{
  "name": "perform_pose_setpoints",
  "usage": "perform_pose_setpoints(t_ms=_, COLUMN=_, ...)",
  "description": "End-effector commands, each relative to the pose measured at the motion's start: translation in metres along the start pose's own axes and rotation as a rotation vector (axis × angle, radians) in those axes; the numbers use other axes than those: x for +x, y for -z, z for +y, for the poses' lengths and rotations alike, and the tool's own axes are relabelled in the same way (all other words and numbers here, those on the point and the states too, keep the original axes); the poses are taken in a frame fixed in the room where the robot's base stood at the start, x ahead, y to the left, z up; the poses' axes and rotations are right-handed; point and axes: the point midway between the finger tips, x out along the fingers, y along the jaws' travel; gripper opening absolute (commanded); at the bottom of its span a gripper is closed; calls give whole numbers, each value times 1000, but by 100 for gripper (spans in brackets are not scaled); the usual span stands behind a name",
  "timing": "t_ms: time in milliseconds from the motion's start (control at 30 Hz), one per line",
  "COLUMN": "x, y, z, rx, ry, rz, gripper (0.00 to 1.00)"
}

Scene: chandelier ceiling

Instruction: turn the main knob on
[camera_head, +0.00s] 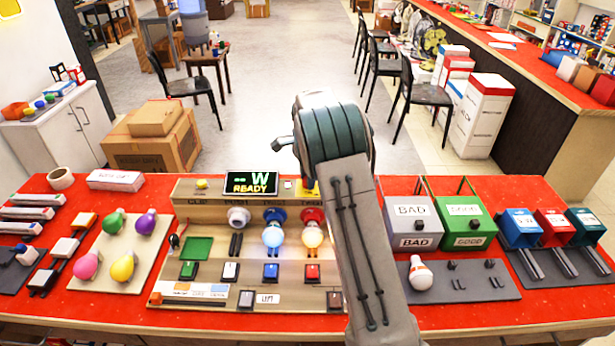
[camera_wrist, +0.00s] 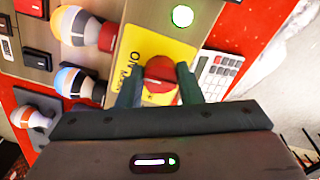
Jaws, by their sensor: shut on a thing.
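The main knob (camera_wrist: 160,70) is a round red knob on a yellow plate (camera_wrist: 138,50) with dark lettering that seems to include "ON". My gripper (camera_wrist: 157,84) is shut on the knob, one dark finger on each side of it, in the wrist view. A round green light (camera_wrist: 182,16) glows just beyond the plate. In the head view my arm hides the knob and most of the gripper; only an edge of the yellow plate (camera_head: 305,190) shows beside the display.
The test panel (camera_head: 205,298) holds lit bulbs, including a blue-based bulb (camera_head: 272,232) and a red-based bulb (camera_head: 312,230), with switches before them. Loose bulbs lie on a left board (camera_head: 108,262). The BAD box (camera_head: 412,222) and GOOD box (camera_head: 462,222) stand right of my arm.

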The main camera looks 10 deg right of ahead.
Motion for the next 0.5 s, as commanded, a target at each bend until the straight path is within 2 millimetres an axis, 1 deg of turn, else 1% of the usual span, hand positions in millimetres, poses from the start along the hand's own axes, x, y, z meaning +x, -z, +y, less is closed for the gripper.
perform_pose_setpoints(t_ms=200, x=-2, y=-1, z=-2, rx=54, ry=5, rz=0, gripper=10)
perform_pose_setpoints(t_ms=500, x=-2, y=-1, z=-2, rx=70, ry=6, rz=0, gripper=10)
